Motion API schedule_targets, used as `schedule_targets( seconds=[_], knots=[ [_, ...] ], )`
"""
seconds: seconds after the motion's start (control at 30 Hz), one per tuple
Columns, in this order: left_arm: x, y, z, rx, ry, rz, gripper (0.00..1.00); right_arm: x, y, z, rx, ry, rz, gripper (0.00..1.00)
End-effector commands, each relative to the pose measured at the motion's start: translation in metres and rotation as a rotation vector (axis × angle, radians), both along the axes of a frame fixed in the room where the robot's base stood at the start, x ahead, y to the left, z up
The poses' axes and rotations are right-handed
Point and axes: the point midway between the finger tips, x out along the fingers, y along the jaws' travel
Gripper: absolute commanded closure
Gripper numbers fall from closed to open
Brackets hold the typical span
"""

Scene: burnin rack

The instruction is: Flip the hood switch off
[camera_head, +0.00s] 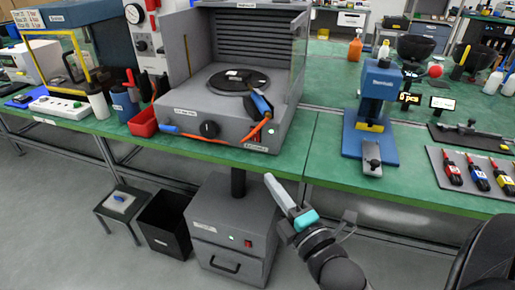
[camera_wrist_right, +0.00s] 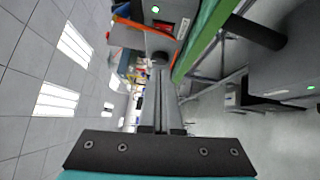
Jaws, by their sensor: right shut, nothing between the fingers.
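The grey hood (camera_head: 232,128) stands on the green bench, with a dark round turntable (camera_head: 238,82) inside and a black knob (camera_head: 209,129) on its front. In the right wrist view, a small green-lit part (camera_wrist_right: 184,22) shows on a grey front panel (camera_wrist_right: 160,32) at the top. I cannot tell whether it is the hood switch or its position. My right gripper (camera_head: 269,179) is shut and empty, in front of the bench and below the hood's right side. Its fingers also show in the wrist view (camera_wrist_right: 158,75). My left gripper is out of view.
A grey box (camera_head: 222,225) with a green light and a red switch (camera_head: 248,243) stands under the bench. A blue press (camera_head: 375,105) stands to the right. The bench edge lies between gripper and hood.

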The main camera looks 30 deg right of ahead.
Motion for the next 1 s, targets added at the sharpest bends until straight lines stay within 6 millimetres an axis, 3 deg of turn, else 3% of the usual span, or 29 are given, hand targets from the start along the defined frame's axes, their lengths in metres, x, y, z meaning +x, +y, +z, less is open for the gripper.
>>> schedule_targets(
  seconds=[0.53,1.0],
  knots=[
    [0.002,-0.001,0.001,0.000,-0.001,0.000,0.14,0.004,-0.001,0.006,-0.018,-0.014,-0.001,1.00],
    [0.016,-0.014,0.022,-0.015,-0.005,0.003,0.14,0.062,-0.005,0.010,-0.018,-0.016,-0.001,1.00]
  ],
)
